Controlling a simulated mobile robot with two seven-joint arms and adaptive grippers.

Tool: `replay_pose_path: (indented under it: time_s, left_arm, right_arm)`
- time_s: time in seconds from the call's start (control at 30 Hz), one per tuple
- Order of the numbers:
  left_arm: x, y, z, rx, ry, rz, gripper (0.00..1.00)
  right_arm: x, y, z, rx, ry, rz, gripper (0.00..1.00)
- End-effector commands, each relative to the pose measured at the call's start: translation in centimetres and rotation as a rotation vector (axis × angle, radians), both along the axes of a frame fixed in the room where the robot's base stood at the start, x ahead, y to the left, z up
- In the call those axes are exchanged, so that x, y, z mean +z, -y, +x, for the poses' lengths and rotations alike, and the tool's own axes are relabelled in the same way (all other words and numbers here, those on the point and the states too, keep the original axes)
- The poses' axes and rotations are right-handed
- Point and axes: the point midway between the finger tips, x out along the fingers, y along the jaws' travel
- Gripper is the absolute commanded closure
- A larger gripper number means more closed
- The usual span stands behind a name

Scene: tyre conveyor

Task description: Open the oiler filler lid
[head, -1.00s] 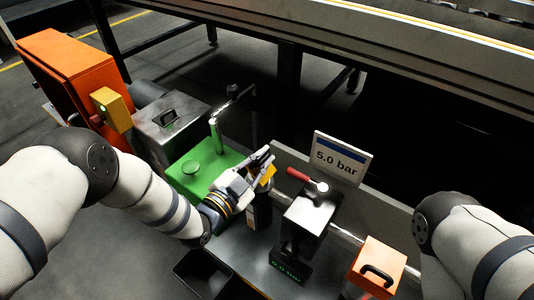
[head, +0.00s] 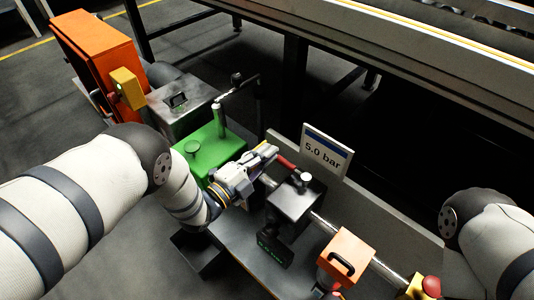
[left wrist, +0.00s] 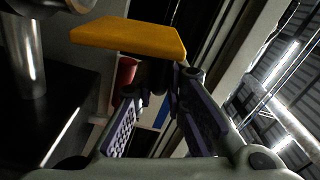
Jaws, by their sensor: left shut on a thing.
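My left gripper (head: 266,154) is beside the green box (head: 208,154), near the red lever of the dark metal block. In the left wrist view a flat yellow plate (left wrist: 130,37), which looks like the oiler filler lid, stands just beyond the fingertips (left wrist: 160,85). The fingers are close together on a small dark part by the plate's lower edge; the exact contact is hidden. In the head view only a thin yellow strip shows at the fingers, and the oiler body is mostly hidden behind the gripper. My right gripper is out of view.
The red lever (head: 287,162) and dark block (head: 294,200) are close to the right of my left gripper. A "5.0 bar" sign (head: 326,150) stands behind. An orange box with a handle (head: 345,258) and a yellow box with a red button (head: 430,287) are farther right.

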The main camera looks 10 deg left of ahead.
Motion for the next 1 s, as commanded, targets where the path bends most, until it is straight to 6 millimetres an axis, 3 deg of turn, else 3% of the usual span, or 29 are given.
replay_pose_path:
  time_s: [0.57, 0.6, 0.63, 1.0]
  left_arm:
    - [-0.78, -0.02, -0.39, 0.001, -0.004, 0.024, 1.0]
    - [-0.79, -0.02, -0.39, 0.001, -0.004, 0.024, 0.79]
    - [-0.78, -0.03, -0.38, 0.001, -0.004, 0.024, 0.77]
    - [-0.36, -0.13, -0.17, 0.002, 0.008, 0.023, 0.77]
  right_arm:
    - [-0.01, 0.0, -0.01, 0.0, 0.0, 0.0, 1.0]
    - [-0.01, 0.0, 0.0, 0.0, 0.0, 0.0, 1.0]
    - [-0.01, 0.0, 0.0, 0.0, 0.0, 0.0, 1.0]
    - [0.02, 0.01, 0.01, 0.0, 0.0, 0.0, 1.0]
